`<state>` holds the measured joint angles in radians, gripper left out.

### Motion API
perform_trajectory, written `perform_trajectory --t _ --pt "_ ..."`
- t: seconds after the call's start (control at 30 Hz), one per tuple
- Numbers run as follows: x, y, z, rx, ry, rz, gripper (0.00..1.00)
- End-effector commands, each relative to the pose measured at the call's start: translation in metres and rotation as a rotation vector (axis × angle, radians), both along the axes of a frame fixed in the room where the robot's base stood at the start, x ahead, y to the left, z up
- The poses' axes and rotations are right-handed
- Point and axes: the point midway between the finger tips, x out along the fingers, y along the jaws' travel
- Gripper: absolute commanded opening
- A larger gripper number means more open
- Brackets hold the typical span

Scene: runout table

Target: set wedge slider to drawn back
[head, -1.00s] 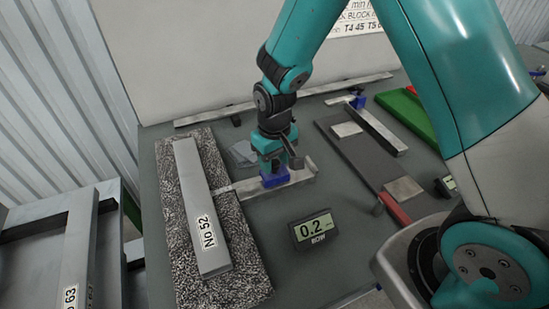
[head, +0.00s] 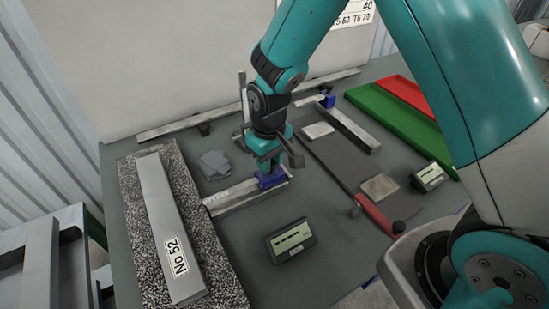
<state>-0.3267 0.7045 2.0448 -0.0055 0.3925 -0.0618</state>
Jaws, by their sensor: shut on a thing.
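The wedge slider is a blue block (head: 273,181) on a short pale metal bar (head: 232,198) that lies on the table, its left end by the edge of the speckled slab. The block sits near the bar's right end. My gripper (head: 268,164) points down and is shut on the blue block, hiding its upper part. The small display (head: 292,241) in front of the bar shows dashes.
A grey straightedge marked No 52 (head: 168,225) lies on the speckled slab (head: 215,265). Grey cloth (head: 215,163) lies behind the bar. Right are another bar with a blue block (head: 327,101), a dark plate (head: 345,160), a second display (head: 429,176) and green (head: 410,115) and red (head: 405,92) trays.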

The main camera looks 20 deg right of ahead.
Motion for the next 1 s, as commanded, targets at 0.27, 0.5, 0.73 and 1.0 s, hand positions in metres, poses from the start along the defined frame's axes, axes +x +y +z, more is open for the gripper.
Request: perform_trajectory --t 0.27,0.5,0.73,1.0 --pt "0.002 -0.004 0.001 -0.008 -0.004 -0.009 0.57" --pt "0.001 -0.002 0.001 -0.006 -0.004 -0.005 0.57" --pt "0.002 -0.002 0.023 -0.003 -0.008 -0.006 0.57" --pt "0.002 -0.003 0.090 -0.003 -0.010 -0.007 0.57"
